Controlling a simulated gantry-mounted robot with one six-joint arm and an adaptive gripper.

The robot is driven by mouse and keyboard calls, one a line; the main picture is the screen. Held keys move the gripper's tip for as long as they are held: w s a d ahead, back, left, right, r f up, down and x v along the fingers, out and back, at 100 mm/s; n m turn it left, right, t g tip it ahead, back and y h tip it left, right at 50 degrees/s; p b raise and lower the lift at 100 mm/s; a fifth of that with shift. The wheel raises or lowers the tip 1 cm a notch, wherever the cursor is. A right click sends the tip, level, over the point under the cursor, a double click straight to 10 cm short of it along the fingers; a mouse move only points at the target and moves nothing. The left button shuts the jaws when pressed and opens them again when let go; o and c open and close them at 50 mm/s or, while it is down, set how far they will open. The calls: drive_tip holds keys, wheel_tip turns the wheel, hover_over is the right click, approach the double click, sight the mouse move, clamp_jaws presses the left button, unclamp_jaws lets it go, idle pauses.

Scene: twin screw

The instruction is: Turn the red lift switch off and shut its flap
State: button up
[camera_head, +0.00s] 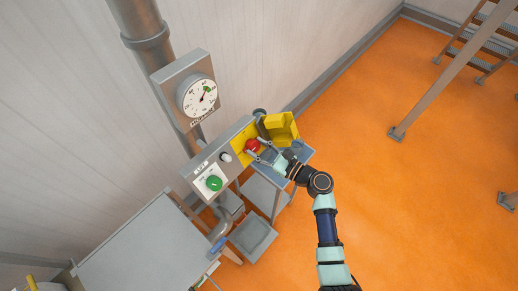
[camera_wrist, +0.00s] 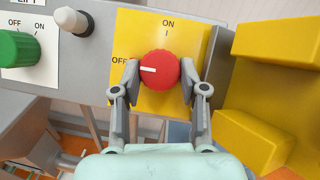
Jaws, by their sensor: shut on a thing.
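The red switch (camera_wrist: 160,70) is a round ribbed knob on a yellow plate (camera_wrist: 186,33) marked ON at the top and OFF at the left. Its white line points left, toward OFF. My gripper (camera_wrist: 158,78) is shut on the red switch, with one finger at each side of it. In the head view the red switch (camera_head: 252,145) sits on the grey control box, with my gripper (camera_head: 262,150) at it. The yellow flap (camera_head: 281,127) stands open to the right of the switch; it fills the right side of the wrist view (camera_wrist: 280,85).
A round gauge (camera_head: 198,96) hangs on the pipe above. A grey table (camera_head: 150,250) stands at lower left.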

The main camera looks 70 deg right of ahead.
drive_tip(key=o, duration=1.1)
drive_tip(key=shift+o, duration=0.2)
drive_tip(key=v, duration=1.2)
drive_tip(key=shift+w, duration=0.1)
